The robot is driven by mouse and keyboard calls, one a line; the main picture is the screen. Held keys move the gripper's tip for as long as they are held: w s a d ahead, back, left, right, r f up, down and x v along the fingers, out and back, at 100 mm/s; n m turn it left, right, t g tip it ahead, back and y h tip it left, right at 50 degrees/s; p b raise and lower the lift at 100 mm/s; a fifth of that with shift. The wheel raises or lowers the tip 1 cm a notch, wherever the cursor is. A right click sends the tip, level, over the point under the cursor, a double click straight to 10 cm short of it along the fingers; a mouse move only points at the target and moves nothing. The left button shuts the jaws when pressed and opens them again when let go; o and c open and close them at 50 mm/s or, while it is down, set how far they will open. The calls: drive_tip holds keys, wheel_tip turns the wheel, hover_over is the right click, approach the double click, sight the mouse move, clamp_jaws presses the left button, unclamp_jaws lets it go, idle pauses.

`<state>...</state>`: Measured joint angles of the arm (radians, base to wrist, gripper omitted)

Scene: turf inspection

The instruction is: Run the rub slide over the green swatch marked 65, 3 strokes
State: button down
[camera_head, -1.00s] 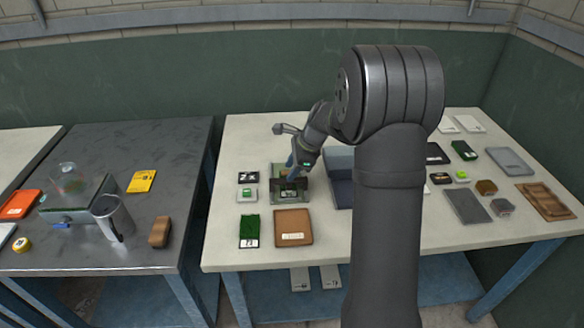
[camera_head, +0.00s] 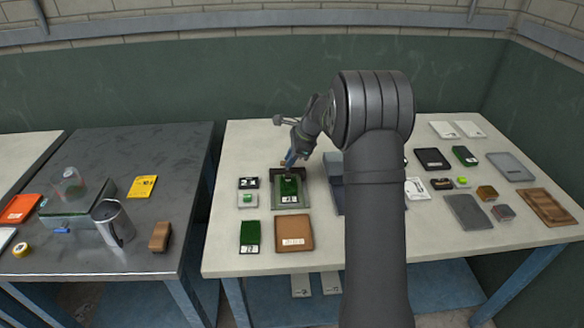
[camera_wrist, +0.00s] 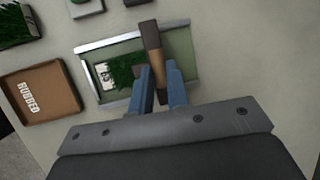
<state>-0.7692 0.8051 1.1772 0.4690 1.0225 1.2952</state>
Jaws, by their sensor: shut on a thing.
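A green swatch (camera_head: 289,187) with a white label lies in a grey metal-rimmed frame (camera_head: 303,204); the label's number is too small to read surely. The swatch also shows in the wrist view (camera_wrist: 125,72), left of my fingers. My gripper (camera_wrist: 160,84) is shut on the rub slide (camera_wrist: 152,38), a narrow block with brown and dark parts. In the wrist view the slide lies across the frame beside the swatch's unlabelled end. I cannot tell whether it touches the swatch. In the head view my gripper (camera_head: 290,163) is at the frame's far end.
A brown tray (camera_head: 293,246) marked RUBBED stands just in front of the frame. Another labelled green swatch (camera_head: 250,232) lies left of that tray. Small pieces (camera_head: 248,199) lie left of the frame, and a blue-grey bin (camera_head: 334,170) stands right of it.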

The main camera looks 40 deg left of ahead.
drive_tip(key=w+a, duration=0.3)
drive_tip(key=shift+w+a+r, duration=0.1)
drive_tip(key=shift+w+a, duration=0.15)
drive_tip(key=shift+a, duration=0.05)
drive_tip(key=c, duration=1.4)
unclamp_jaws()
drive_tip(key=shift+w+a, duration=0.1)
drive_tip(key=shift+c, duration=0.2)
drive_tip(key=shift+o, duration=0.3)
drive_tip(key=v, duration=1.7)
drive_tip(key=shift+d, duration=0.3)
drive_tip(key=shift+r, duration=0.15)
